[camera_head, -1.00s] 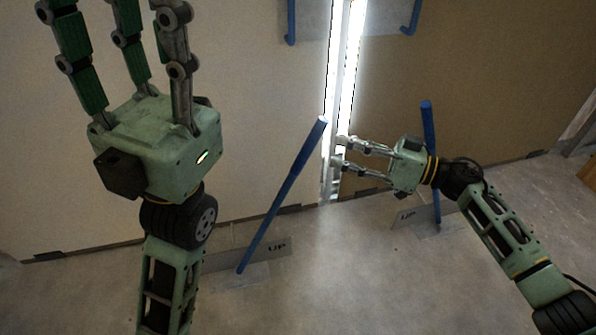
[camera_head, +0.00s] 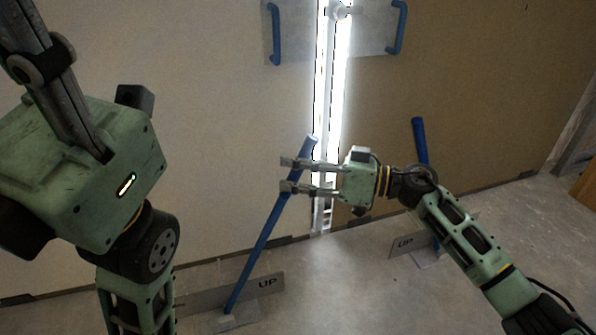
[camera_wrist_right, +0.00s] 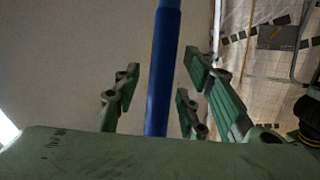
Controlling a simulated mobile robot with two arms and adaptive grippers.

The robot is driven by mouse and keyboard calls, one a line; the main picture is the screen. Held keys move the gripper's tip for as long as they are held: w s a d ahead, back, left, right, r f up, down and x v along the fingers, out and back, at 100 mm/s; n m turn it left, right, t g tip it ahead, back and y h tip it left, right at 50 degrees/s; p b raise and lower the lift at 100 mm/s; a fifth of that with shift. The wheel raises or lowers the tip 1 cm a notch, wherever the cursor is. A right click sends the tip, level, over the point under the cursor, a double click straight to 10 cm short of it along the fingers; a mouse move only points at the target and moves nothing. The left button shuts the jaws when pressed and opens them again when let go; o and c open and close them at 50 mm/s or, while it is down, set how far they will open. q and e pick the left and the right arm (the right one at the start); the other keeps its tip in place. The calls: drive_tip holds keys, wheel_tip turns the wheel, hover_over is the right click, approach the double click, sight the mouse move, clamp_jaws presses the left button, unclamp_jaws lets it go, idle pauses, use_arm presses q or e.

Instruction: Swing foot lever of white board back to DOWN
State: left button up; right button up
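The white board (camera_head: 180,130) stands upright on the left. Its blue foot lever (camera_head: 262,243) rises at a tilt to the upper right from a floor plate with a grey sign marked UP (camera_head: 266,283). My right gripper (camera_head: 287,174) is open, and its fingers reach across the lever just below its top end. In the right wrist view the blue lever (camera_wrist_right: 161,80) runs between the spread fingers, with gaps on both sides. My left gripper is close to the head camera at the left; its body (camera_head: 85,170) shows, but its fingertips are out of frame.
A brown board (camera_head: 460,80) stands to the right with its own blue lever (camera_head: 420,140) and UP sign (camera_head: 404,244), partly behind my right arm. A bright gap separates the boards. Blue handles (camera_head: 275,35) (camera_head: 398,28) sit above. Grey floor lies in front.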

drive_tip(key=shift+c, duration=0.4)
clamp_jaws()
